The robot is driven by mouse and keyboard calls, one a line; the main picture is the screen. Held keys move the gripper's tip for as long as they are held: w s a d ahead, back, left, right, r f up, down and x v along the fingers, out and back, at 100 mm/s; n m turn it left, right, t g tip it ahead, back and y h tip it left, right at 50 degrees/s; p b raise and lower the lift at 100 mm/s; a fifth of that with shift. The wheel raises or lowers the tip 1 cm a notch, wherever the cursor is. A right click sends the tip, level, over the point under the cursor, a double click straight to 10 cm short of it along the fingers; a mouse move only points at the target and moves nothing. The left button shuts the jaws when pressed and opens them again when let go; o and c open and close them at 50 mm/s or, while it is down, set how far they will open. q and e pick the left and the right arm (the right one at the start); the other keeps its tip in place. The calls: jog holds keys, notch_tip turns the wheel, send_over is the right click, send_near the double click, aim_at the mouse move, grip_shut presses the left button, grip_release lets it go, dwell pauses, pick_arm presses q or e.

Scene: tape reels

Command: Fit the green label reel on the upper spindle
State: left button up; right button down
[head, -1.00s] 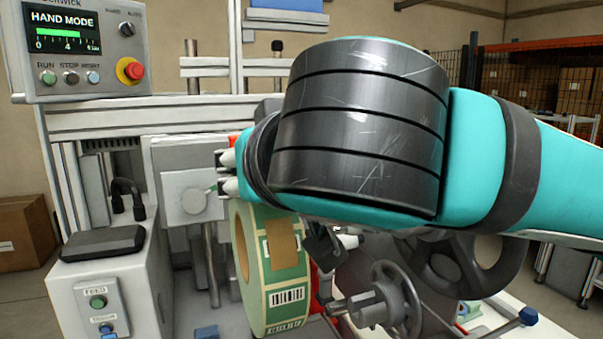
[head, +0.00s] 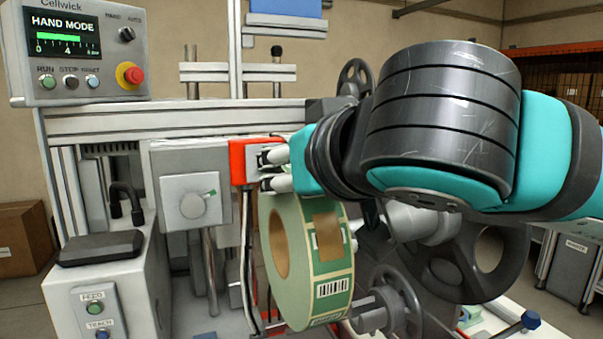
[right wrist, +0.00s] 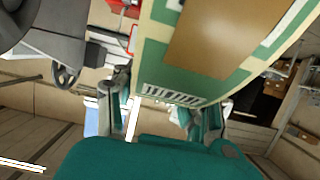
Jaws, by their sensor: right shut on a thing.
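The green label reel (head: 334,280) hangs tilted below my right gripper (head: 272,170) in the head view. It has a brown core, a brown patch and a barcode label. In the right wrist view the reel (right wrist: 165,55) sits between the two fingers of my right gripper (right wrist: 162,112), which is shut on its rim. A spoked handwheel with a metal hub (head: 370,312) stands just right of the reel, low down. A dark spoked wheel (head: 355,76) shows above, behind my right arm. I cannot tell which part is the upper spindle; my arm hides much there. My left gripper is not in view.
A red block (head: 238,162) is close to the left of my right fingers. A grey box with a knob (head: 193,203) stands farther left. A control panel (head: 85,50) is at upper left. A large dark wheel (head: 495,262) is right of the handwheel.

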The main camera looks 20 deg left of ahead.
jog(key=shift+w+d+r, duration=0.1)
jog(key=shift+w+d, duration=0.65)
jog(key=shift+d, duration=0.3)
jog(key=shift+w+d, duration=0.8)
jog(key=shift+d, duration=0.25)
jog(key=shift+w+d+r, duration=0.1)
jog(key=shift+w+d, duration=0.65)
jog(key=shift+d, duration=0.3)
jog(key=shift+w+d, duration=0.7)
jog(key=shift+d, duration=0.3)
jog(key=shift+w+d, duration=0.7)
jog(key=shift+d, duration=0.3)
jog(key=shift+w+d, duration=0.55)
jog(key=shift+d, duration=0.25)
jog(key=shift+w+d, duration=0.55)
jog(key=shift+d, duration=0.2)
jog(key=shift+w+d+p, duration=0.15)
jog(key=shift+p, duration=0.15)
jog(key=shift+w+d, duration=0.15)
jog(key=shift+d, duration=0.1)
